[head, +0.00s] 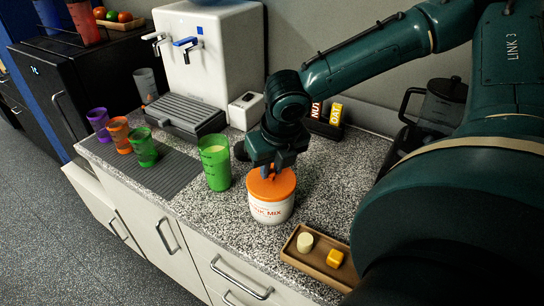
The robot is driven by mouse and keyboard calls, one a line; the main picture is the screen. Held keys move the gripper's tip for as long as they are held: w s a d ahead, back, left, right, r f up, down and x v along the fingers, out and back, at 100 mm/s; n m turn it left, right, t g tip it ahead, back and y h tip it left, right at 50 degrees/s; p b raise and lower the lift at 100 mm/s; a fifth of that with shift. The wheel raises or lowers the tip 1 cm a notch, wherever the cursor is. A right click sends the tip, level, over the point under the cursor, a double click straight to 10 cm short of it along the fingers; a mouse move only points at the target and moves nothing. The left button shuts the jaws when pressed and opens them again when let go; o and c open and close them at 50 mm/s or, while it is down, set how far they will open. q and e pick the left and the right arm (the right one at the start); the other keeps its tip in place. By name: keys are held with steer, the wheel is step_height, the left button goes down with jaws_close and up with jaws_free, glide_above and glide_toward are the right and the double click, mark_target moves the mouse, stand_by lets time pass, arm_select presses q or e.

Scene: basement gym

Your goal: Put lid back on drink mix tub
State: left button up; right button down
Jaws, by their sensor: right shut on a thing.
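The drink mix tub (271,212) is white with orange lettering and stands upright on the speckled counter. Its orange lid (272,186) is at the top of the tub and looks level. I cannot tell whether it is fully seated. My right gripper (276,168) points down from above and is shut on the lid's top, where its fingers hide part of it. My left gripper is not in the head view.
A green shaker cup (215,166) stands close left of the tub. A wooden tray (316,263) with two small blocks lies to the front right. A white water dispenser (213,55) and a grey mat (165,178) with several cups are at left. Bars (327,116) stand behind.

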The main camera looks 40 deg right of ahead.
steer(key=shift+p, duration=0.3)
stand_by(0.5)
steer(key=c, duration=1.2)
jaws_free()
steer(key=shift+c, duration=0.2)
steer(key=shift+o, duration=0.5)
steer(key=o, duration=0.4)
